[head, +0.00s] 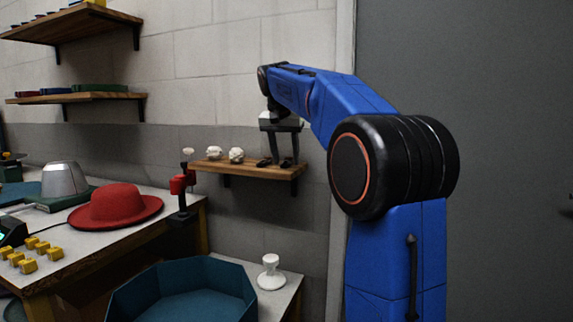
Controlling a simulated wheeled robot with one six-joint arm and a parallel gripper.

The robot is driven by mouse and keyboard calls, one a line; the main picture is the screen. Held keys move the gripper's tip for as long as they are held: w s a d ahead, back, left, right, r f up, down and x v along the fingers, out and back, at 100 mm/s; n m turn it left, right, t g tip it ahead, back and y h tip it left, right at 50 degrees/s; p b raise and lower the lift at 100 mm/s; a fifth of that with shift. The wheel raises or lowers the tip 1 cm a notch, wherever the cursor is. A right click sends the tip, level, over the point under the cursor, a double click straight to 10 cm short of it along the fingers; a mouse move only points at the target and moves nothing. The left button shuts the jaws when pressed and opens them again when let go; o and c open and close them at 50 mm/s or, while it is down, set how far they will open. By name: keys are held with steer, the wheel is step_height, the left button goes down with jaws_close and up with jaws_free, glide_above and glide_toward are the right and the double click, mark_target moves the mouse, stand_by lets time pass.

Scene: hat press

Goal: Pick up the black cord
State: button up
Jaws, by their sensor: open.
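My gripper (276,161) points down over the right end of the small wooden wall shelf (250,170). Its two dark fingers are apart, with their tips close to the shelf top. I cannot make out a black cord clearly; anything dark between or behind the fingers blends with them at this size. Two small white bundles, a left one (214,153) and a right one (236,155), lie on the shelf to the left of the gripper. Whether the fingertips touch the shelf cannot be told.
A red hat (115,206), a grey metal hat form (65,179) and several yellow blocks (28,266) are on the worktable. A red-and-black clamp-like device (181,184) stands at its right corner. A blue tray (180,272) and a white stand (271,273) are lower down.

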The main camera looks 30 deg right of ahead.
steer(key=shift+f, duration=0.1)
steer(key=shift+c, duration=0.3)
steer(key=c, duration=1)
steer(key=shift+c, duration=0.2)
